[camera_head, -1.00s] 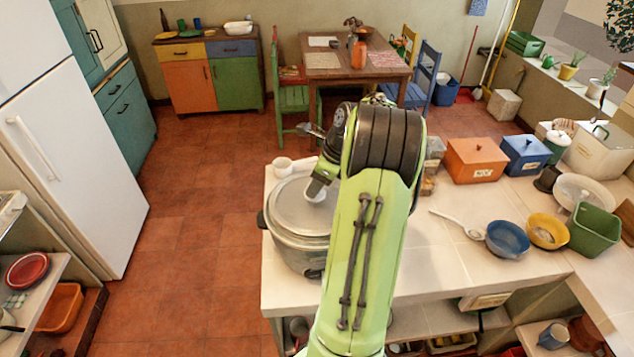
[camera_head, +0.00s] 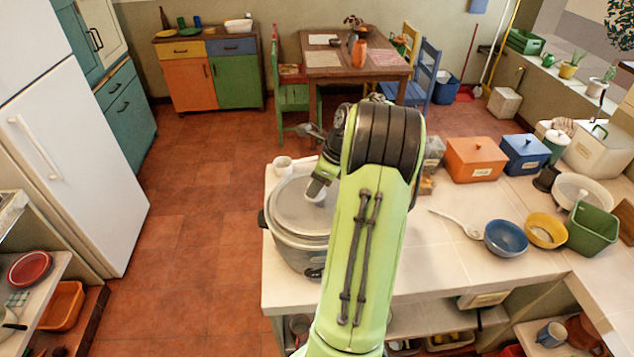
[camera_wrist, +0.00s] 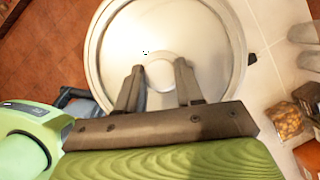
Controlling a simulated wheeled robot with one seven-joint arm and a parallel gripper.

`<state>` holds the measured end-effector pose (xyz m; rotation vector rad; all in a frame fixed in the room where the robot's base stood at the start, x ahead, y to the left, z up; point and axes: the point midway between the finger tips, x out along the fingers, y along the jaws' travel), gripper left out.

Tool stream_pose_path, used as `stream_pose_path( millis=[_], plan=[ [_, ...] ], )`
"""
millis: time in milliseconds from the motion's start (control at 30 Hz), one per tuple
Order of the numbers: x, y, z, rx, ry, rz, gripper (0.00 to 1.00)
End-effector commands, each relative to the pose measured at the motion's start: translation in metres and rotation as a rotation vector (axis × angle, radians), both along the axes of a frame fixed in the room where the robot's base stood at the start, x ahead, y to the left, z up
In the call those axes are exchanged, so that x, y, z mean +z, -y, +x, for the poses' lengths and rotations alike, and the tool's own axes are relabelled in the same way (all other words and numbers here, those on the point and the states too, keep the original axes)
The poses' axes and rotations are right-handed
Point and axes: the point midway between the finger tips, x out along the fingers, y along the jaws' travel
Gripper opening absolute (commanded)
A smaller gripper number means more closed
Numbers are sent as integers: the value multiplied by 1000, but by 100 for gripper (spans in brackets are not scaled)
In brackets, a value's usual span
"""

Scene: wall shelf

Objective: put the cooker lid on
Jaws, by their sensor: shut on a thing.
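The cooker (camera_head: 297,255) is a large grey metal pot with dark side handles, at the front left of the white tiled counter. Its lid (camera_head: 296,207), a round silvery disc with a pale knob, lies over the pot's top. In the wrist view the lid (camera_wrist: 113,50) looks level over the rim, but I cannot tell whether it is fully seated. My gripper (camera_wrist: 158,72) is above the lid's middle, its two dark fingers on either side of the pale knob (camera_wrist: 161,71), shut on it. In the head view my arm hides part of the lid and pot.
A small white cup (camera_head: 283,166) stands just behind the pot. An orange box (camera_head: 474,160), a blue box (camera_head: 525,154), a ladle (camera_head: 455,222), a blue bowl (camera_head: 506,238) and a yellow bowl (camera_head: 546,231) stand to the right. Clear counter lies right of my arm.

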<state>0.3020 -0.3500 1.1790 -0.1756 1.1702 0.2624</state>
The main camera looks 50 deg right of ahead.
Motion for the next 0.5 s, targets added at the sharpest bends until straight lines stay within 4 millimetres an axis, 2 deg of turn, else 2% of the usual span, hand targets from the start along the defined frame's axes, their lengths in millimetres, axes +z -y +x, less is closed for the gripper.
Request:
stream_pose_path(
  millis=[500],
  plan=[
    [-6,0,0,1,0,-1,0]
  ],
)
